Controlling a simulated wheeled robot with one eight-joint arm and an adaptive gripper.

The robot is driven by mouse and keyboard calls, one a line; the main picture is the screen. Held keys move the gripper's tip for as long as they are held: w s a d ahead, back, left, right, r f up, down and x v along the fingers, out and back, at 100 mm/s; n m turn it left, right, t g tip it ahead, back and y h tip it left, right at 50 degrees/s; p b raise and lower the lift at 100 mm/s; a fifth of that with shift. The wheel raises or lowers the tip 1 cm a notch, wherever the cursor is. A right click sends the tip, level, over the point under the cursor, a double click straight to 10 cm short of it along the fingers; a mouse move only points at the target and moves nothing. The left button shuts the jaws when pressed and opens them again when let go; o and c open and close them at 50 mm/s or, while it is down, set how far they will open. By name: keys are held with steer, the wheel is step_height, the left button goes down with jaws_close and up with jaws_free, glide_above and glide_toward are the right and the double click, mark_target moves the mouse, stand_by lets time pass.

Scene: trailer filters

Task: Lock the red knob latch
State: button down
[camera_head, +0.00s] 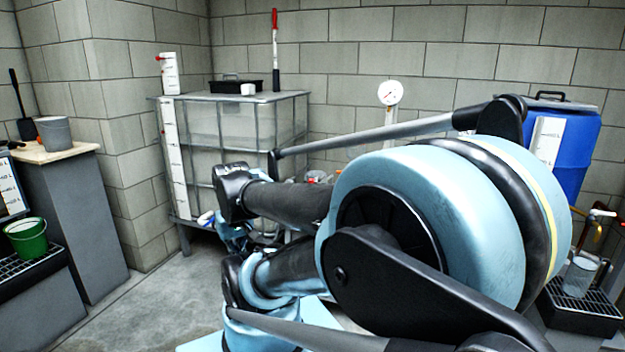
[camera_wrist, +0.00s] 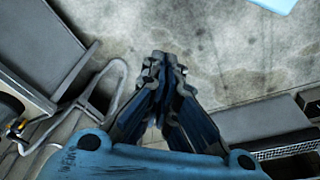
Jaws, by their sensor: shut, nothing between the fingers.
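My gripper (camera_wrist: 161,64) points over bare concrete floor in the wrist view. Its two fingers meet at the tips and hold nothing. I cannot make out a red knob latch in either view.
A caged tank (camera_head: 246,140) stands at the back wall, with a gauge (camera_head: 390,93) to its right. A blue barrel (camera_head: 578,140) is at right. A green bucket (camera_head: 27,238) sits at left.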

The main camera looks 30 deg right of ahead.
steer(key=shift+w, duration=0.35)
steer(key=w+d+r+m+t+y, duration=0.1)
steer(key=w+d+r+m+y, duration=0.1)
steer(key=w+d+r+m, duration=0.6)
steer(key=w+d+r+m+t+y, duration=0.15)
steer(key=w+d+r+m, duration=0.25)
steer(key=w+d+m, duration=0.45)
steer(key=s+d+m+t, duration=0.1)
steer(key=d+m, duration=0.6)
steer(key=d, duration=0.7)
steer(key=s+d+r+m+t, duration=0.1)
steer(key=d+m, duration=0.6)
steer(key=d, duration=0.8)
steer(key=s+t, duration=0.1)
steer(key=s, duration=0.1)
steer(key=shift+s+m, duration=0.35)
steer(key=shift+s, duration=0.05)
steer(key=shift+w+t, duration=0.1)
steer(key=shift+t, duration=0.15)
